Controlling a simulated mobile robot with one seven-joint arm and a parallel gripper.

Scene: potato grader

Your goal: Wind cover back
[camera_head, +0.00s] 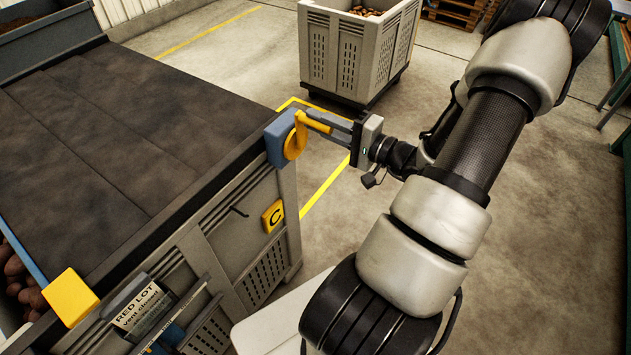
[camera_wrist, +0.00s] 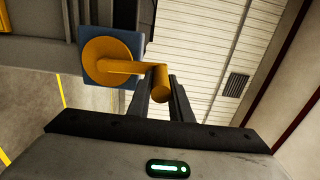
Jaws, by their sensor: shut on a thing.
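A dark grey cover (camera_head: 100,140) lies over most of the large grey crate at left. A yellow crank (camera_head: 294,141) with a round hub sits on a blue block (camera_head: 277,143) at the crate's near right corner. My gripper (camera_head: 325,127) reaches in from the right and is shut on the crank's handle (camera_head: 314,122). In the wrist view the hub (camera_wrist: 105,62) is at left, and the crank's handle (camera_wrist: 161,82) lies at the fingertips of my gripper (camera_wrist: 163,88). The fingers partly hide how the handle is gripped.
Potatoes (camera_head: 22,283) show in the uncovered strip at the crate's left end. A sign reading "RED LOT" (camera_head: 142,308) and a yellow plate marked C (camera_head: 273,216) are on its side. Another grey crate (camera_head: 350,57) with potatoes stands behind. Concrete floor is open between them.

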